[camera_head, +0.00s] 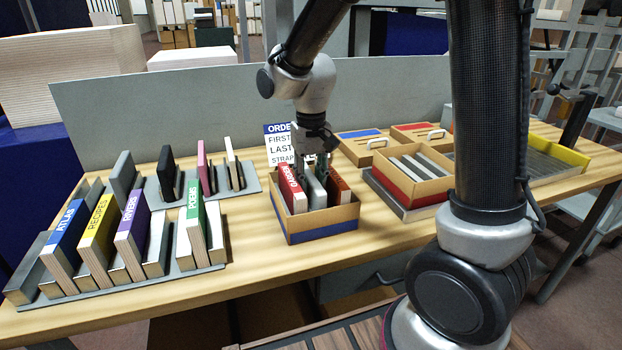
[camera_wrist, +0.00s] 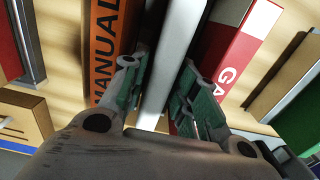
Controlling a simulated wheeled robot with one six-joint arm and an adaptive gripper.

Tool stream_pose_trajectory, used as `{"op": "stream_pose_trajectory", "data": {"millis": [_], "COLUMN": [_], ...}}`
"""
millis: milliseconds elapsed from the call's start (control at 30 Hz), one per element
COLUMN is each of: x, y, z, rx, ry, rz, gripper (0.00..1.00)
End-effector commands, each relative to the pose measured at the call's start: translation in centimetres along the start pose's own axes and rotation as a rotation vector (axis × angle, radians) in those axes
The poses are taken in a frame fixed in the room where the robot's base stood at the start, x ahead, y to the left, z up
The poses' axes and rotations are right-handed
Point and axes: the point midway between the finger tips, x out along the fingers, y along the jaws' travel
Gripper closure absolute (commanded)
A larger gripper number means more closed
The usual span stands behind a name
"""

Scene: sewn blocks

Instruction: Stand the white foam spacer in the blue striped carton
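The blue striped carton (camera_head: 322,232) stands on the table, open at the top. A red-spined book (camera_head: 292,190) and a brown and red book (camera_head: 338,188) stand in it, with the pale grey-white foam spacer (camera_head: 314,192) upright between them. My gripper (camera_head: 316,160) points down over the carton. In the wrist view the spacer (camera_wrist: 172,60) runs between my fingers (camera_wrist: 160,95), which lie close against both its faces. An orange MANUAL book (camera_wrist: 105,45) is on its left and a red book (camera_wrist: 240,45) on its right. The spacer's lower end is hidden.
Books and grey blocks stand on a grey rack (camera_head: 130,290) at left. A red striped carton (camera_head: 412,190) with several pale slabs stands at right, near lidded boxes (camera_head: 362,147) and a yellow-edged tray (camera_head: 560,153). An order sign (camera_head: 282,145) stands behind the carton. The table front is clear.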

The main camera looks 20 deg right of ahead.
Motion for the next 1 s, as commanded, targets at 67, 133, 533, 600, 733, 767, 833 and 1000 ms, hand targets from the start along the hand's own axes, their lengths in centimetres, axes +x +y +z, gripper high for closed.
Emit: {"op": "stream_pose_trajectory", "data": {"millis": [67,133,533,600,733,767,833,1000], "x": [-0.4,-1.2,-9.6,-10.7,-11.9,-12.1,-12.2,-13.2], "y": [0.0,0.0,0.0,0.0,0.0,0.0,0.0,1.7], "z": [0.0,-0.1,-0.1,-0.1,-0.1,0.0,0.0,1.3], "rx": [0.000,0.000,0.000,0.000,0.000,0.000,0.000,0.004], "ry": [0.002,0.004,0.004,0.004,0.002,0.002,0.000,0.030], "rz": [-0.001,-0.002,-0.002,-0.002,-0.001,-0.001,0.000,-0.011], "gripper": [0.70,0.70,0.70,0.70,0.70,0.70,0.70,0.70]}}
